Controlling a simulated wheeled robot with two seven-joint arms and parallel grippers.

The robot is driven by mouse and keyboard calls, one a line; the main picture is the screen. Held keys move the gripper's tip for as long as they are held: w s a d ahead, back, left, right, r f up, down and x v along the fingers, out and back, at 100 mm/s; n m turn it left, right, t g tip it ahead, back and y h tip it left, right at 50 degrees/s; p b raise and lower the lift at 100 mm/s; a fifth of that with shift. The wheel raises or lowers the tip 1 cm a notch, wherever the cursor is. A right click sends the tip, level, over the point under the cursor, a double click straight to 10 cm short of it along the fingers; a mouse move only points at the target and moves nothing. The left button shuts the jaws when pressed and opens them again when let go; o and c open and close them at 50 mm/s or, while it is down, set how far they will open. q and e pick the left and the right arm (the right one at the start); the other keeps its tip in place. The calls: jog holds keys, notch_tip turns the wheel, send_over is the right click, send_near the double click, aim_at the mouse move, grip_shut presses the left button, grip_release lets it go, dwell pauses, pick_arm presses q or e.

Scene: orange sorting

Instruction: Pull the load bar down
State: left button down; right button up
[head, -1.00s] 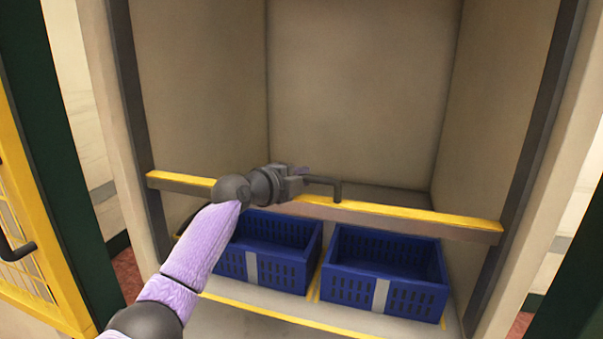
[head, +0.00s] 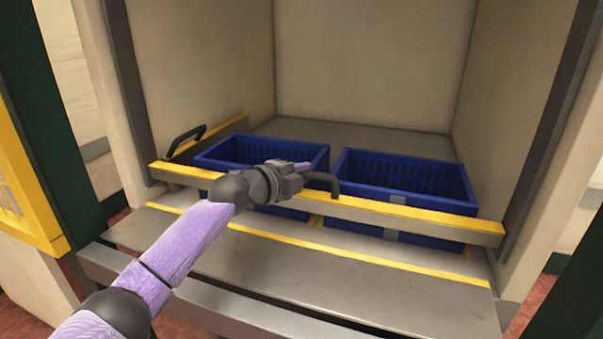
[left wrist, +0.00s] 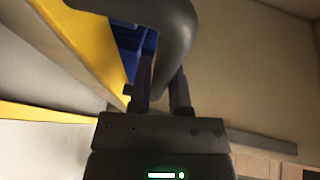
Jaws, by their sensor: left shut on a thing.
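The load bar (head: 430,217) is a yellow-topped grey beam across the front of the booth opening, low down and in front of the blue crates. A dark bent handle (head: 325,179) stands on its middle. My left gripper (head: 306,171) is at that handle, and its fingers partly hide it in the head view. In the left wrist view the gripper (left wrist: 164,88) is shut on the thick grey handle (left wrist: 165,35), with the yellow bar (left wrist: 80,45) beside it. My right gripper is in neither view.
Two blue crates, a left one (head: 262,152) and a right one (head: 405,178), stand side by side behind the bar. A grey shelf edge with a yellow line (head: 370,264) lies below. Dark posts flank the opening. A second dark handle (head: 186,139) is at left.

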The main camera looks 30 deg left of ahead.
pick_arm(q)
jog(key=shift+d+f, duration=0.2)
jog(key=shift+f, duration=0.25)
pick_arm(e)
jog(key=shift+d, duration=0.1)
pick_arm(q)
jog(key=c, duration=0.6)
grip_release()
jog(key=shift+d, duration=0.1)
jog(key=shift+r, duration=0.2)
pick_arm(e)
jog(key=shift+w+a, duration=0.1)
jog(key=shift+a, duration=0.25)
pick_arm(q)
jog(key=p+v, duration=0.5)
jog(key=v, duration=0.4)
jog(key=shift+s+r, duration=0.1)
jog(key=shift+s, duration=0.3)
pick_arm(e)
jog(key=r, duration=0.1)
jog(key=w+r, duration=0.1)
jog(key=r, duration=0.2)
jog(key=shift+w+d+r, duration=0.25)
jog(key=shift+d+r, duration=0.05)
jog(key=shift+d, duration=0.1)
pick_arm(q)
jog(key=shift+r, duration=0.1)
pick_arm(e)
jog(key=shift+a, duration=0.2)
